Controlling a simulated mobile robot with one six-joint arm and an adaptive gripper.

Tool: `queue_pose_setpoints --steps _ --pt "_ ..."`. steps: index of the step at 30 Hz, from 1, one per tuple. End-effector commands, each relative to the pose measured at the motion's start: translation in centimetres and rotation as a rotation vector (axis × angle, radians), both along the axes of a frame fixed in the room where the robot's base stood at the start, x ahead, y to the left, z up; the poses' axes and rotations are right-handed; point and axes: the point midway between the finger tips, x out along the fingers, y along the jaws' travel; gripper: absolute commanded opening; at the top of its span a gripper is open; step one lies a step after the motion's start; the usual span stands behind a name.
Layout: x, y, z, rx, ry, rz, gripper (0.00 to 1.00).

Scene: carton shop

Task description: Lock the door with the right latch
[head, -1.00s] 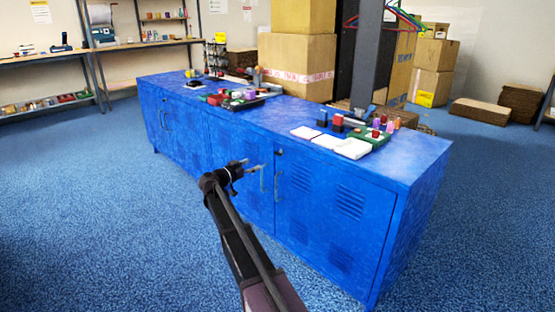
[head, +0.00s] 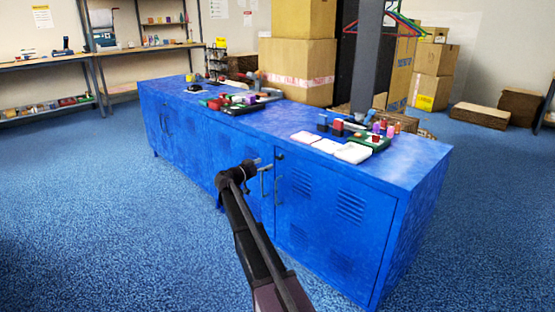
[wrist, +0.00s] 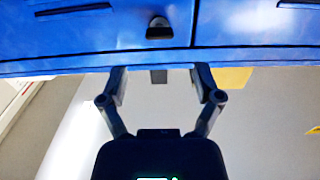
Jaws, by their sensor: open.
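The long blue cabinet (head: 390,220) has two doors at its right end, with a vertical handle on the left door (head: 263,186) and one on the right door (head: 278,188). The right door (head: 325,215) looks flush. A small dark latch (head: 280,156) sits above the right handle, near the seam. In the wrist view the latch (wrist: 158,28) is a dark knob beside the door seam, near the cabinet edge. My gripper (head: 258,162) is just left of the latch in the head view. In the wrist view my gripper (wrist: 160,82) has spread, empty fingers, apart from the knob.
White pads (head: 328,145) and a green tray (head: 378,143) of small items lie on the cabinet top. A grey post (head: 366,60) and stacked cartons (head: 297,65) stand behind. The blue floor (head: 100,220) in front is clear.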

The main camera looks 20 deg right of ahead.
Motion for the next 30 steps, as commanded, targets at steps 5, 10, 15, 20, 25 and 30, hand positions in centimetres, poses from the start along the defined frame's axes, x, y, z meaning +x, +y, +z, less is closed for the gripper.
queue_pose_setpoints --steps 5,10,15,20,25,30 --pt "1.1 -2.8 0.0 0.0 0.0 -0.002 0.83" --pt "1.8 -5.0 0.0 0.0 0.0 -0.002 0.83" --pt "2.4 -6.5 0.0 0.0 0.0 -0.001 0.83" --pt "2.5 -7.1 0.0 0.0 0.0 -0.001 0.83" --pt "2.5 -7.2 0.0 0.0 0.0 -0.001 0.83" --pt "2.5 -7.2 0.0 0.0 0.0 -0.001 0.77"
